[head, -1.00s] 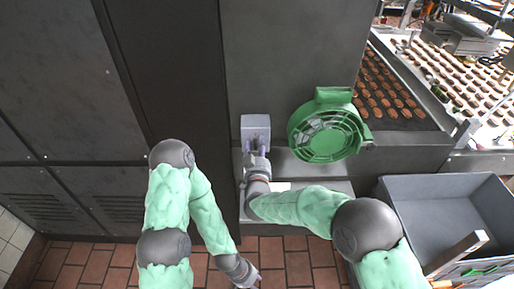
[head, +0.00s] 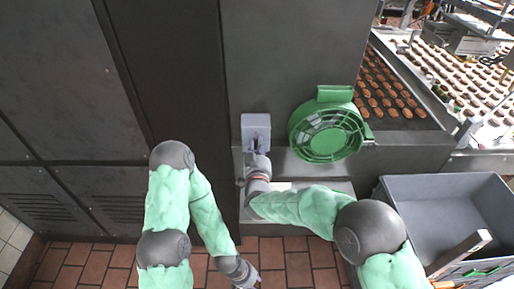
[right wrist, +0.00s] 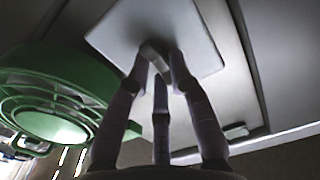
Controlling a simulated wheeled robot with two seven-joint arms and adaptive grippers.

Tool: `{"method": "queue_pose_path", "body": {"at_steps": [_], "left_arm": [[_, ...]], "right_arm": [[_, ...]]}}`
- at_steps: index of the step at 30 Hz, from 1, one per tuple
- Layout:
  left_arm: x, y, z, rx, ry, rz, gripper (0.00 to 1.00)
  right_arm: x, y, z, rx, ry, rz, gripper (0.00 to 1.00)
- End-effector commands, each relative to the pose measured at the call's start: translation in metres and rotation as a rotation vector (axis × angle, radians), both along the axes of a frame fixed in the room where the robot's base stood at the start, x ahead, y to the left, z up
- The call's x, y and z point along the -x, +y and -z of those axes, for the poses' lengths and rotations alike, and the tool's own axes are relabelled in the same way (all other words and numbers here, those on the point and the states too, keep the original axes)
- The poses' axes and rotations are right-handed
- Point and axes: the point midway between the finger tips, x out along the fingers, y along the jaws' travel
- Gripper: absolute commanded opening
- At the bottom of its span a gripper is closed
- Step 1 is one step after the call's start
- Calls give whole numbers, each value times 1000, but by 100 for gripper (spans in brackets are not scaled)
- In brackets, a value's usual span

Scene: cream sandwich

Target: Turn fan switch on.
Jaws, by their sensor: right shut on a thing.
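The fan switch is a pale grey square box (head: 256,121) on the dark machine front, left of the green fan (head: 327,131). The fan also shows at the left of that view (right wrist: 60,100). My left gripper (head: 250,280) hangs low over the floor; its fingers are too small to read.
A grey crate (head: 445,200) stands at the right with a few items at its front. A belt with rows of brown cookies (head: 390,95) runs behind the fan at the upper right. Dark cabinets (head: 60,90) fill the left. Brown floor tiles lie below.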

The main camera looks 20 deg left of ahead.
Motion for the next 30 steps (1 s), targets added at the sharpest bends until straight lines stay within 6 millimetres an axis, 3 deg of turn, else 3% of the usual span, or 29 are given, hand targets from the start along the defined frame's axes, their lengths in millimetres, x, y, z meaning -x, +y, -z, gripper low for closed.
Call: {"method": "queue_pose_path", "body": {"at_steps": [30], "left_arm": [[0,0,121,0,0,0,40]], "right_arm": [[0,-2,13,-880,255,2,0]]}}
